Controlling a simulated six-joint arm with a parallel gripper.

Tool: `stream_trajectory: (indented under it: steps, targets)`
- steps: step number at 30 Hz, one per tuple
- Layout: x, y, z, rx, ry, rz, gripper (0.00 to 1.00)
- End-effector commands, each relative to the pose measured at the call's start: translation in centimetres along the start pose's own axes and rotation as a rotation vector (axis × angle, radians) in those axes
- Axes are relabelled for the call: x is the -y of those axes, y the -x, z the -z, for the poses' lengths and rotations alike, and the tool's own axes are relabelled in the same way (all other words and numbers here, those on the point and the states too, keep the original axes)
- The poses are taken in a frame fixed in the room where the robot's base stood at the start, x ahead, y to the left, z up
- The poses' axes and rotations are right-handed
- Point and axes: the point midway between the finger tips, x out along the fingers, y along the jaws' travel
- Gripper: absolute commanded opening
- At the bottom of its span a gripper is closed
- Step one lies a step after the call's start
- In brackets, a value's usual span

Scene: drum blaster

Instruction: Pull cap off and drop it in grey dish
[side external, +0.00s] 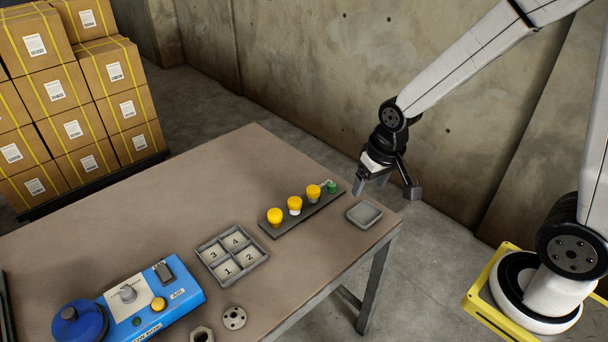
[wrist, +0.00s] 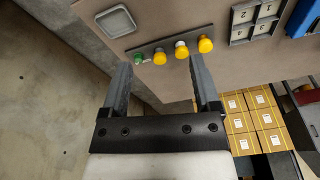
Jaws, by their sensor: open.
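Three yellow caps stand in a row on a dark strip (side external: 300,216) on the table: a left one (side external: 274,215), a middle one (side external: 295,203) with a white part below it, and a right one (side external: 313,191). A small green piece (side external: 332,187) sits at the strip's right end. The grey dish (side external: 364,214) lies to the right of the strip and looks empty; it also shows in the wrist view (wrist: 115,21). My gripper (side external: 385,192) is open and empty, above the table's right end near the dish. In the wrist view its fingers (wrist: 160,75) point toward the strip, apart from the caps.
A grey tray with numbered compartments (side external: 213,251) stands left of the strip. A blue machine (side external: 150,296) with a dark blue knob is at the front left, with a round metal disc (side external: 234,318) and a nut (side external: 202,335) nearby. The table's back is clear.

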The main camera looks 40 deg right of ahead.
Motion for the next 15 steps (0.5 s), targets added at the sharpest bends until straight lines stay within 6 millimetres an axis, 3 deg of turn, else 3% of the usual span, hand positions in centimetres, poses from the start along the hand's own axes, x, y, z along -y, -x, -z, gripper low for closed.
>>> stream_trajectory:
  steps: [6,15]
  targets:
    - [0.2,-2.1,5.4,0.034,-0.241,-0.015,0.79]
    - [0.1,-5.8,11.8,0.077,-0.577,-0.047,0.79]
